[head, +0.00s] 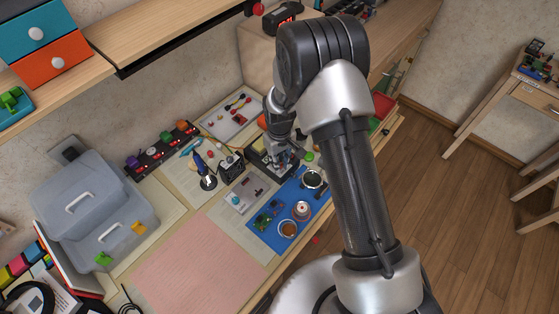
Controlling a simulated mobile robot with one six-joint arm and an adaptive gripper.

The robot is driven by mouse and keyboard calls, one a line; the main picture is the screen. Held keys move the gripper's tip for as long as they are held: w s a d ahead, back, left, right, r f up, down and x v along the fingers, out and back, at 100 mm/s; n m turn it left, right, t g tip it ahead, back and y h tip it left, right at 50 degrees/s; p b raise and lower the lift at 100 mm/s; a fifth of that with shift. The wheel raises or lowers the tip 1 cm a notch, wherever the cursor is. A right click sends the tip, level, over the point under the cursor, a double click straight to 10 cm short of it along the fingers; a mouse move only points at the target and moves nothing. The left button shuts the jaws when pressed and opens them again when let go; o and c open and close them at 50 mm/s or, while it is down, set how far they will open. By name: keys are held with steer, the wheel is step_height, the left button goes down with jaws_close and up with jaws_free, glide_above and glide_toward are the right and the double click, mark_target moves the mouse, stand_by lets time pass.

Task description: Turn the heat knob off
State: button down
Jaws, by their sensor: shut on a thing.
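My gripper (281,160) points down at the dark device (259,164) in the middle of the workbench. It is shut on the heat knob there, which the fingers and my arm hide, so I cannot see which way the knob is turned. A small black box (232,168) stands just left of the gripper, with a soldering iron in a stand (206,178) further left.
A blue mat (262,239) with a circuit board (268,217) and small round containers lies in front of the gripper. A pale tray (246,196) sits beside it. A row of coloured items (160,152) lines the wall. The pink mat (200,265) is clear.

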steer(key=shift+n, duration=0.3)
stand_by(0.4)
steer(key=c, duration=1.5)
jaws_free()
steer(key=shift+o, duration=0.2)
step_height(320, 180, up, 12)
